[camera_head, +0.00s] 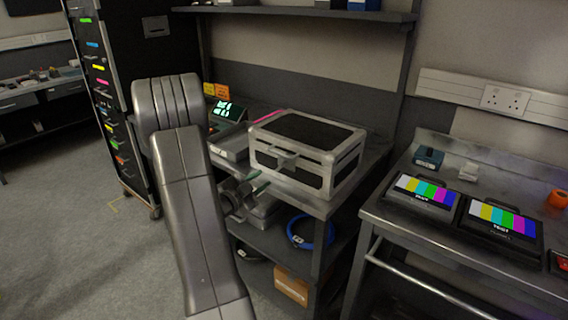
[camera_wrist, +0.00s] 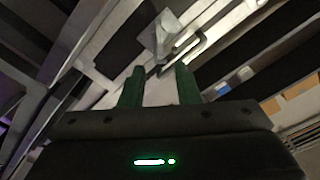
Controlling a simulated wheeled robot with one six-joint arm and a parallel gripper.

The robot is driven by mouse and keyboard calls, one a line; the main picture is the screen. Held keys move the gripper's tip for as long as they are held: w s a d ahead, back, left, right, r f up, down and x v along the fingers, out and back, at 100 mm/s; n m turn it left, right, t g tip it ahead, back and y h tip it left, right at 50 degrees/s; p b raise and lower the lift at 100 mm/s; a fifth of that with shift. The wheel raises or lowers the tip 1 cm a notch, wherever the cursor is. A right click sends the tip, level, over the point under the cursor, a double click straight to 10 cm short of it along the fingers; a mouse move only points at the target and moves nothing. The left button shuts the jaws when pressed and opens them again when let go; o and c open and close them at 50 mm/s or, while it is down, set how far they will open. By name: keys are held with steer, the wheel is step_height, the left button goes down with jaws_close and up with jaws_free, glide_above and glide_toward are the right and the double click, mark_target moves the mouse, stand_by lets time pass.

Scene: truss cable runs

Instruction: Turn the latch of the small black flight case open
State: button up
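The small black flight case (camera_head: 306,128) has silver edges and stands shut on the metal shelf top. A grey latch (camera_head: 284,160) is on its front face. In the wrist view, black panels and silver edging fill the upper part, with a pale latch-like fitting (camera_wrist: 163,34) just beyond the fingertips. My gripper (camera_wrist: 160,84) is open, its two green fingers apart with nothing between them. The fitting is ahead of the fingers and seems apart from them. In the head view my gripper is mostly hidden behind my arm, low in front of the case.
A grey tray-like box (camera_head: 230,146) and a device with a green display (camera_head: 228,110) stand left of the case. A blue cable coil (camera_head: 311,232) lies on the shelf below. A metal bench (camera_head: 440,232) with test-pattern monitors is at right. The floor at left is clear.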

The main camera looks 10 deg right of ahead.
mark_target(280, 166)
steer(key=p+x, duration=0.1)
steer(key=x, duration=1)
steer(key=shift+p, duration=0.35)
steer(key=shift+r, duration=0.1)
jaws_close()
